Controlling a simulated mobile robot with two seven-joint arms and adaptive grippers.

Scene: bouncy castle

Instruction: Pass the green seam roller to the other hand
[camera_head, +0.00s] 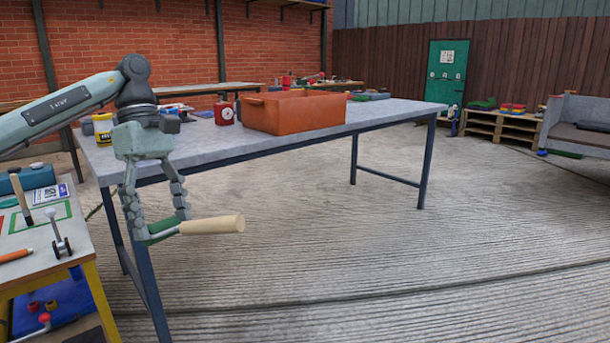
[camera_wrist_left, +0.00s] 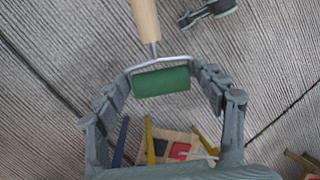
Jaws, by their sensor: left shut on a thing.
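The green seam roller has a pale wooden handle (camera_head: 212,225), a metal fork and a green roll (camera_head: 160,231). My left gripper (camera_head: 160,234) is shut on it at the roll end and points down. The handle sticks out to the right, nearly level, with its far end free. In the left wrist view, the green roll (camera_wrist_left: 161,81) lies between the fingertips and the wooden handle (camera_wrist_left: 145,20) runs to the top edge. The roller is held in the air over the floor. My right gripper does not show in the head view.
A grey table (camera_head: 385,112) stands behind, with an orange crate (camera_head: 293,112), a red tin (camera_head: 224,113) and a yellow tin (camera_head: 102,127). A yellow-legged workbench (camera_head: 85,248) with tools is at the left. A dark grey part I cannot identify shows at the wrist view's top. Floor at right is clear.

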